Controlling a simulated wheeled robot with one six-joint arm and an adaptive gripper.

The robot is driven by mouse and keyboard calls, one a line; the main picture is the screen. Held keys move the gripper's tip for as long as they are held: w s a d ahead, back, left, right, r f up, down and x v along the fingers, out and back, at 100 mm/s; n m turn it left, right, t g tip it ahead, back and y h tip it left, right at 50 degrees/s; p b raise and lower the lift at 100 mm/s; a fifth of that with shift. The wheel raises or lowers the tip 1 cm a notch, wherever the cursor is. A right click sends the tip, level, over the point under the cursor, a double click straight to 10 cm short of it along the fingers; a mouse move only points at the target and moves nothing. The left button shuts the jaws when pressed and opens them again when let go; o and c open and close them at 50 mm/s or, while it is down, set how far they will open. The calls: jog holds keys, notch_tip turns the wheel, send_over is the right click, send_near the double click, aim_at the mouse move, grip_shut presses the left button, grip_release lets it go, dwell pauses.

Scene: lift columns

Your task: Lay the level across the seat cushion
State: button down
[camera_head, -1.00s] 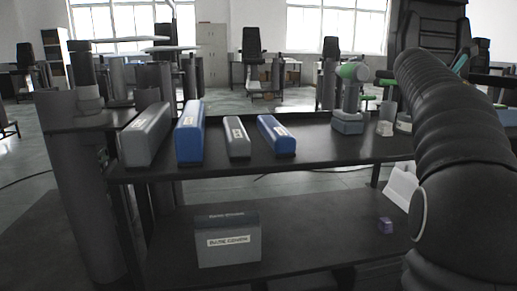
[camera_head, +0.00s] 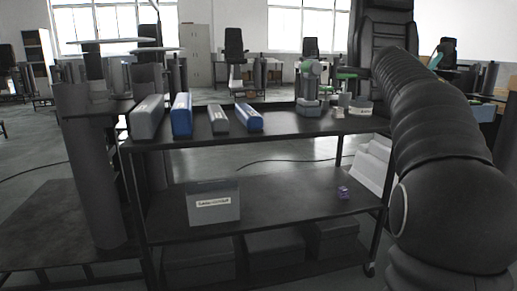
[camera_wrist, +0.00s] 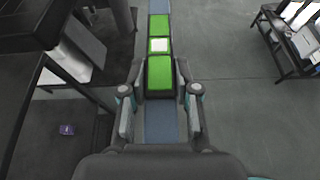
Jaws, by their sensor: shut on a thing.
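The level (camera_wrist: 159,75), a long blue-grey bar with bright green sections and a white window, lies between the two fingers of my gripper (camera_wrist: 161,100) in the wrist view. My gripper is shut on it, and the bar runs on past the fingers toward the top of the picture, above the floor. In the head view, a large black chair (camera_head: 386,42) stands behind the cart at the upper right, partly behind my arm. Its backrest shows, but I cannot make out its seat cushion. The gripper and level are not visible in the head view.
A black two-tier cart (camera_head: 290,128) carries blue and grey boxes and a green-grey tool (camera_head: 310,85). A labelled grey box (camera_head: 213,205) and small purple item (camera_head: 343,192) sit on its lower shelf. A grey column (camera_head: 95,175) stands left. Open floor shows right in the wrist view.

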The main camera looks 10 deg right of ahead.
jog(key=shift+w+r, duration=0.1)
jog(key=shift+w, duration=0.35)
jog(key=shift+w+r+g, duration=0.1)
jog(key=shift+g, duration=0.2)
jog(key=shift+d+r+m, duration=0.2)
jog(key=shift+m, duration=0.2)
jog(key=shift+d+g, duration=0.25)
jog(key=shift+g, duration=0.05)
jog(key=w+a+f+n+t+y, duration=0.1)
jog(key=w+a+f+n+t, duration=0.4)
jog(key=f, duration=0.8)
jog(key=w+a+f+n+t+y, duration=0.1)
jog(key=w+a+f+t, duration=0.1)
jog(key=w+a+f, duration=0.8)
jog(key=s+a+f+n+t+y, duration=0.2)
jog(key=a+f+n, duration=0.1)
jog(key=a+f, duration=0.4)
jog(key=s+a+f+n+t+y+p, duration=0.1)
jog(key=s+a+f+n+t+y, duration=0.1)
jog(key=a+f, duration=0.6)
jog(key=s+a+f+n+t+y+p, duration=0.1)
jog(key=s+a+f+n+t+y, duration=0.1)
jog(key=a+f, duration=0.6)
jog(key=s+a+n+y, duration=0.1)
jog(key=a, duration=0.4)
jog(key=shift+f+n, duration=0.25)
jog(key=shift+n, duration=0.05)
